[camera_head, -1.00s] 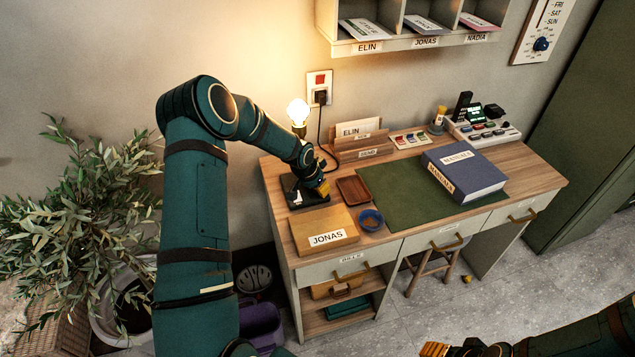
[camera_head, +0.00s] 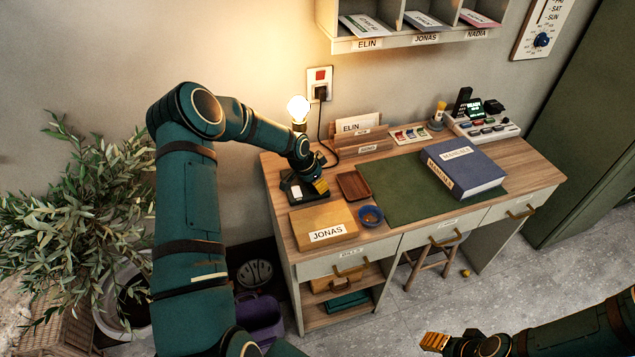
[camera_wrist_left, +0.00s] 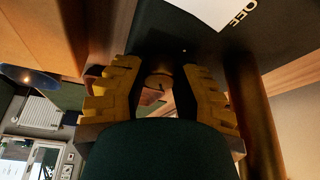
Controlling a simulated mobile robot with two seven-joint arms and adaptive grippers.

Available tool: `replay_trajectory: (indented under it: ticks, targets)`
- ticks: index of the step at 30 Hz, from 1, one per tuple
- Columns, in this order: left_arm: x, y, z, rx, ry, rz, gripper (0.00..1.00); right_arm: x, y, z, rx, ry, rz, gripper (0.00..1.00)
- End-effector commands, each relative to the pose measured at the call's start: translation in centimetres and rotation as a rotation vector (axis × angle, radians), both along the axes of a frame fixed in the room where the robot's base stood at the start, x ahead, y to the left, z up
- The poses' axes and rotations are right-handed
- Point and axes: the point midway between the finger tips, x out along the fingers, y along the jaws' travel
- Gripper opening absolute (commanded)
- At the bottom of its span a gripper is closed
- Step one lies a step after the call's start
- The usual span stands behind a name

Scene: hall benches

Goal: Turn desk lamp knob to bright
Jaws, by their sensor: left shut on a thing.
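The desk lamp's bare bulb (camera_head: 298,108) glows at the back left of the desk, above a dark base (camera_head: 292,189) with a white label. My left gripper (camera_head: 319,187) is low over the right side of that base. In the left wrist view its yellow fingers (camera_wrist_left: 158,92) stand on either side of a small round knob (camera_wrist_left: 157,82) and are shut on it, with a gap between the tips. A white plate reading "OFF" (camera_wrist_left: 215,10) lies beyond. The knob's pointer is not clear. My right gripper (camera_head: 434,342) is at the bottom, away from the desk; its jaw opening is unclear.
A letter rack (camera_head: 362,143) stands behind. A blue binder (camera_head: 464,168) lies on the green mat (camera_head: 400,190). A plant (camera_head: 85,210) is at left.

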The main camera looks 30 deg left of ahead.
Motion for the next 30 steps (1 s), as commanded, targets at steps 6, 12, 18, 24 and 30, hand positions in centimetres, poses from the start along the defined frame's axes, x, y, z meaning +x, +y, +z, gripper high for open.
replay_trajectory:
  ticks: [6,12,18,24,30]
  targets:
    - [-0.1,-0.1,-0.1,-0.001,0.002,-0.001,0.63,0.0,0.0,0.0,0.000,0.000,0.000,0.47]
    - [0.0,-0.1,0.0,0.000,0.001,0.000,0.63,0.0,0.0,0.0,0.000,0.000,0.000,0.47]
    - [-0.5,0.3,1.5,0.001,-0.001,0.002,0.63,0.0,0.0,0.0,0.000,0.000,0.000,0.47]
    - [-1.9,1.0,5.2,0.002,-0.001,0.002,0.63,0.0,0.0,0.0,0.000,0.000,0.000,0.47]
    - [-3.3,1.6,8.6,0.000,0.001,0.001,0.63,0.0,0.0,0.0,0.000,0.000,0.000,0.47]
